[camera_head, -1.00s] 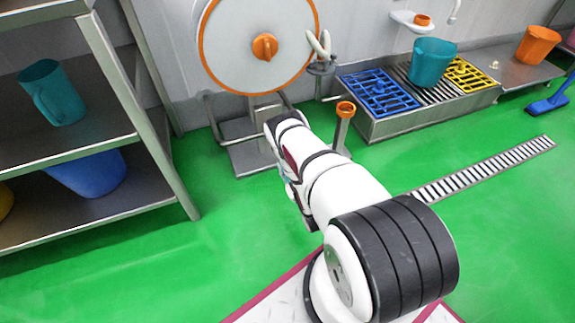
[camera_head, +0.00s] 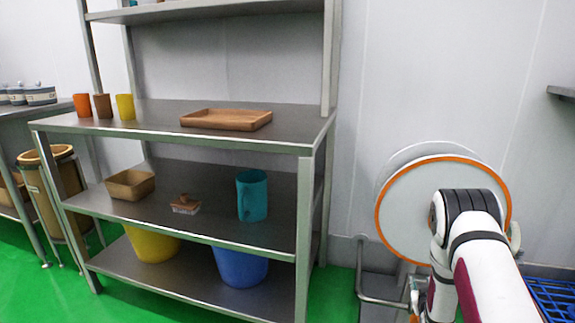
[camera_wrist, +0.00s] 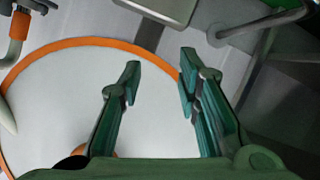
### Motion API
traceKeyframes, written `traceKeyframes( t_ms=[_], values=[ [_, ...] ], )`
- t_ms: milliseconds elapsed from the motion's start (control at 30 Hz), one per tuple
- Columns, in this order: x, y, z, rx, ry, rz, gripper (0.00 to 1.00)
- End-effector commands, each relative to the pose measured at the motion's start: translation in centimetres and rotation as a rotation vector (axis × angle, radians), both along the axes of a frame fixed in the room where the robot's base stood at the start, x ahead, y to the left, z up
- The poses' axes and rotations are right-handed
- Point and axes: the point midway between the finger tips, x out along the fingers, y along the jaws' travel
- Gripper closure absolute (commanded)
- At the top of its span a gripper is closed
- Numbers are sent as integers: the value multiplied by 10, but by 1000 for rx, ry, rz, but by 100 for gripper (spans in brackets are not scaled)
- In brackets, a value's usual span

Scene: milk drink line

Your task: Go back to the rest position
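My gripper (camera_wrist: 158,88) shows in the wrist view with its two dark green fingers apart and nothing between them. Behind the fingers is the large white disc with an orange rim (camera_wrist: 60,85). In the head view my white and black arm stands at the lower right, in front of the same disc (camera_head: 405,200). The gripper itself cannot be made out clearly in the head view.
A steel shelf unit (camera_head: 285,145) stands left of my arm. It holds a wooden tray (camera_head: 227,119), a teal jug (camera_head: 252,196), a yellow bucket (camera_head: 152,245) and a blue bucket (camera_head: 240,267). Blue grating (camera_head: 553,298) is at the lower right. Green floor shows in front.

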Motion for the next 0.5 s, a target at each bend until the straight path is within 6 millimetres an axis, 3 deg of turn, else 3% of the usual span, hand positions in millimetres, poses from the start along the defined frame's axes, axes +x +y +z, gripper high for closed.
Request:
traceKeyframes(
  t_ms=[33, 233, 500],
  values=[
    [8, 4, 24, 20, 16, -5, 69],
    [14, 27, 94, 114, 126, -23, 69],
    [-15, 72, 186, 235, 281, -33, 69]
  ],
)
